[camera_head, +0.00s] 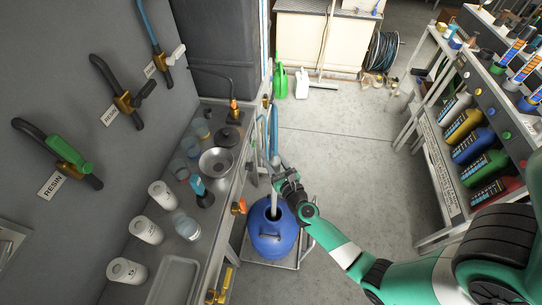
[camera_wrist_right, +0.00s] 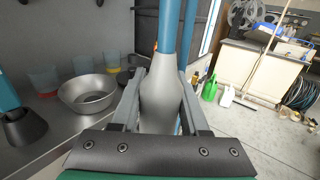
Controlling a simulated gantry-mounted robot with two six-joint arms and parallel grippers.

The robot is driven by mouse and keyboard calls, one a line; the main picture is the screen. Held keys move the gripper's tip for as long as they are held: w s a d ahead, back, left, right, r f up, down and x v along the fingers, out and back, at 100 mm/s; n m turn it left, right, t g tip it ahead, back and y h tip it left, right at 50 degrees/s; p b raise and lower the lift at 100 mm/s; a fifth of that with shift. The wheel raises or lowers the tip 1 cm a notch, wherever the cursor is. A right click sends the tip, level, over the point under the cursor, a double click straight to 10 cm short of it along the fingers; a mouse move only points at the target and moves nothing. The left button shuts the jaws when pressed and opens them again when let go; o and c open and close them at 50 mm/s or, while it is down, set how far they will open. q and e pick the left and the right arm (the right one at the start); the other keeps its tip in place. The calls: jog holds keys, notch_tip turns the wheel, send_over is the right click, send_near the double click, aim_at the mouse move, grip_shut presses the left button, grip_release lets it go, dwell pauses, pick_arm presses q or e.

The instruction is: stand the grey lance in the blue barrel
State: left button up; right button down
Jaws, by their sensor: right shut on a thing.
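The blue barrel (camera_head: 272,240) stands upright on the floor beside the bench, its dark mouth facing up. The grey lance (camera_head: 273,203) is upright over the barrel, and its lower end appears to go into the mouth; how deep it reaches is hidden. Blue hose (camera_head: 273,130) runs up from its top. My right gripper (camera_head: 275,180) is above the barrel, shut on the lance. In the right wrist view the lance's wide grey body (camera_wrist_right: 161,88) sits between the two fingers, with blue hose above it. My left gripper is not in view.
The steel bench (camera_head: 228,190) on the left carries a metal bowl (camera_head: 216,162), beakers and white tubs (camera_head: 144,229). A low platform (camera_head: 291,259) lies under the barrel. A rack of coloured bottles (camera_head: 470,148) stands at right. The middle floor is clear.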

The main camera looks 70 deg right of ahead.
notch_tip(320, 180, down, 30)
jog(key=b, duration=2.4)
jog(key=shift+r, duration=0.2)
jog(key=shift+c, duration=1.6)
grip_release()
